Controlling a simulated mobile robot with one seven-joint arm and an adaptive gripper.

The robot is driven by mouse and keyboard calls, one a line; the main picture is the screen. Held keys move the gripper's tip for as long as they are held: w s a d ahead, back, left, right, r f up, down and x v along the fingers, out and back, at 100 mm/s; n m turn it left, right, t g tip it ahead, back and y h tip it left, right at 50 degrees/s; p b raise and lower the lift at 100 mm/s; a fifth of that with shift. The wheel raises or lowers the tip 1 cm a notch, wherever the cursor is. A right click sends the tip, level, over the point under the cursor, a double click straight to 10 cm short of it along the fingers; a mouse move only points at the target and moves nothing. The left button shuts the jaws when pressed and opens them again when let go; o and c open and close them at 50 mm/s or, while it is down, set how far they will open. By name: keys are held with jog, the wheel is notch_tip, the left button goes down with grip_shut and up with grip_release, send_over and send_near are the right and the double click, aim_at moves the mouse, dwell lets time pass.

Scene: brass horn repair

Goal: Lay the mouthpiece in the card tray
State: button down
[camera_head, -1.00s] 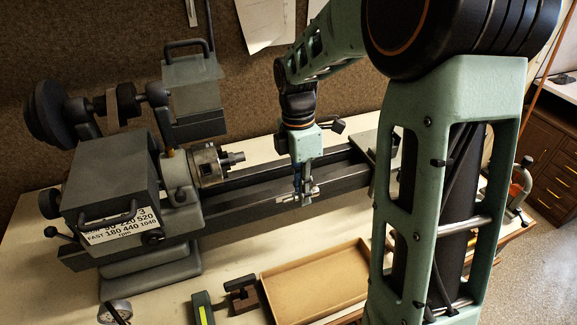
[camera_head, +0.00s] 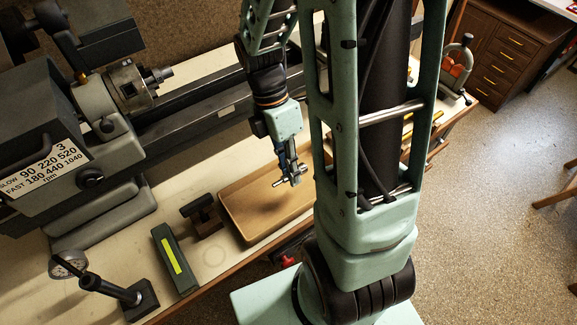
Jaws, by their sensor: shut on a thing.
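The card tray (camera_head: 262,236) is a shallow brown open box on the bench in front of the lathe, partly hidden behind my arm at its right. My gripper (camera_head: 290,179) hangs above the tray, pointing down, and is shut on the mouthpiece (camera_head: 280,184). The mouthpiece is a small silvery piece lying roughly level across the fingertips. It appears apart from the tray floor, with a soft shadow below it. Its exact height is hard to tell.
The grey lathe (camera_head: 110,110) with its chuck (camera_head: 133,88) and bed stands behind and left. A dark block tool (camera_head: 203,215), a green box with a yellow stripe (camera_head: 173,262), a dial gauge (camera_head: 68,264) and a dark stand (camera_head: 128,298) lie left of the tray.

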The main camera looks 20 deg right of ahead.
aim_at(293, 199)
jog(key=shift+f+b, duration=2.4)
jog(key=shift+f, duration=1.45)
jog(key=shift+f, duration=0.15)
jog(key=c, duration=1.9)
grip_release()
jog(key=shift+o, duration=0.4)
jog(key=o, duration=0.5)
jog(key=shift+r+p, duration=3.65)
jog(key=shift+r, duration=0.4)
